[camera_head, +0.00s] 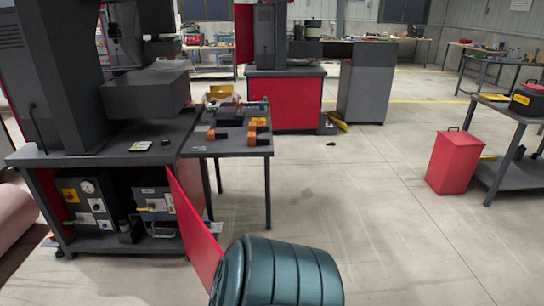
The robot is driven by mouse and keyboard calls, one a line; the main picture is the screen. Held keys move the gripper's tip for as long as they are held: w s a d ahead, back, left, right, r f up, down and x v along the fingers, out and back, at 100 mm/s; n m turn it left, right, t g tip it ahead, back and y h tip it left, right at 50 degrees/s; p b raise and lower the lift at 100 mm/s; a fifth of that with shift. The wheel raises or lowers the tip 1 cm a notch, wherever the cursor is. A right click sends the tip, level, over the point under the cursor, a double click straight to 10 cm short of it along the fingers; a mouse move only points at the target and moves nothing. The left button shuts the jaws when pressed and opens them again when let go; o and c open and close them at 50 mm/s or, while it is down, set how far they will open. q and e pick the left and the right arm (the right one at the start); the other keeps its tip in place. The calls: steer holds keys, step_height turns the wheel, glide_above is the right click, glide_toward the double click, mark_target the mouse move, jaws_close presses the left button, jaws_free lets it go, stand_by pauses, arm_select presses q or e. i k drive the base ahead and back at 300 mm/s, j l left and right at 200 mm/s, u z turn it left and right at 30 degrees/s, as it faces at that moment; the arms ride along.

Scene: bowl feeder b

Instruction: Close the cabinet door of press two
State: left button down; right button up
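A dark press (75,70) stands at the left on a grey-topped cabinet (100,154). The cabinet's front is open and shows grey control boxes (92,205) inside. Its red door (192,228) stands open, slanting from the cabinet's right end toward me. The door's lower near part is hidden behind a ribbed teal barrel (283,272). I cannot read a number on the press. Neither of my grippers is in view.
A small dark table (232,146) with orange and black parts adjoins the cabinet's right side. Another press with a red front panel (285,104) stands behind. A red bin (454,162) and a table are at the right. The middle floor is clear.

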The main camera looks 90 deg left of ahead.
mark_target(202, 249)
steer(key=i+u, duration=0.15)
steer(key=u, duration=0.25)
steer(key=i+u, duration=0.15)
steer(key=u, duration=0.3)
steer(key=i+u, duration=0.15)
steer(key=u, duration=0.25)
steer(key=i+l+u, duration=0.15)
steer(key=u, duration=0.3)
steer(key=i+l+u, duration=0.1)
steer(key=u, duration=0.3)
steer(key=i+u, duration=0.15)
steer(key=u, duration=0.3)
steer(key=i+l+u, duration=0.15)
steer(key=u, duration=0.25)
steer(key=i+l+u, duration=0.1)
steer(key=u, duration=0.35)
steer(key=i+l+u, duration=0.1)
steer(key=l+u, duration=0.15)
steer(key=u, duration=0.15)
steer(key=l+u, duration=0.2)
steer(key=u, duration=0.25)
